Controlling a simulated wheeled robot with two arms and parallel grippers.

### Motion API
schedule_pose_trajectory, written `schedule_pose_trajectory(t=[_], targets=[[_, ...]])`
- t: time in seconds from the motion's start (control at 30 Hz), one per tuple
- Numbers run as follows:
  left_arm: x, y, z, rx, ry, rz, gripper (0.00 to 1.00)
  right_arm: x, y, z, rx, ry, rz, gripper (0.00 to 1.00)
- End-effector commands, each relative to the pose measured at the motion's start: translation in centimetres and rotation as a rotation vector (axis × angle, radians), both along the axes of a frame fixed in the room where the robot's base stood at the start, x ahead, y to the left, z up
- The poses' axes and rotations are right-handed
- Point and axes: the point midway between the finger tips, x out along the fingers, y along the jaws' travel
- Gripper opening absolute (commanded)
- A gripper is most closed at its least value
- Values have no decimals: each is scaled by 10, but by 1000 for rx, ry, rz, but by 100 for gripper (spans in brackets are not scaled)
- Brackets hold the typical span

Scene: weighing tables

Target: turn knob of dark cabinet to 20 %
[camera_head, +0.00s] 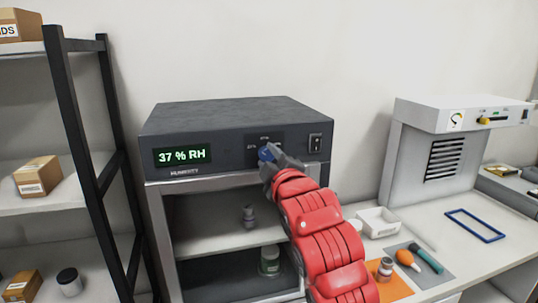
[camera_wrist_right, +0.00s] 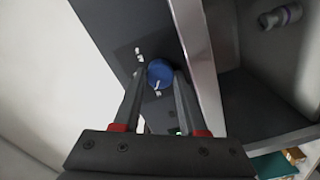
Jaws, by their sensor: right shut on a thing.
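The dark cabinet (camera_head: 230,116) stands in the middle of the head view, and its green display (camera_head: 182,155) reads 37 % RH. Its blue knob (camera_head: 266,153) is on the front panel right of the display, partly hidden by my right gripper (camera_head: 272,166). In the right wrist view the blue knob (camera_wrist_right: 160,74) sits between the two fingertips, with a white pointer mark on its lower part. My right gripper (camera_wrist_right: 161,82) is shut on the knob. My left gripper is not in view.
A black switch (camera_head: 315,143) is right of the knob. Inside the cabinet are a small grey item (camera_head: 249,216) and a jar (camera_head: 269,260). A black shelf rack (camera_head: 75,110) stands left. The right table holds a white tray (camera_head: 379,222), a blue frame (camera_head: 474,225) and tools.

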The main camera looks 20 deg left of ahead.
Motion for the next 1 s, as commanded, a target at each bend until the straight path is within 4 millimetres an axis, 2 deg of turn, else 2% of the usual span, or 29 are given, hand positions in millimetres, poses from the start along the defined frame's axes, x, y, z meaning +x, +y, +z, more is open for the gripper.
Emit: schedule_pose_trajectory(t=[0.4, 0.93, 0.97, 1.0], targets=[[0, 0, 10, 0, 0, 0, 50, 0, 1, -1, -145, -96, 2, 0], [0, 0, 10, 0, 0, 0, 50, 0, 1, -1, -162, -108, 2, 0], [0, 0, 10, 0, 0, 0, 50, 0, 1, -1, -162, -108, 2, 47], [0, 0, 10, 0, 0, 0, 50, 0, 1, -1, -162, -108, 2, 54]])
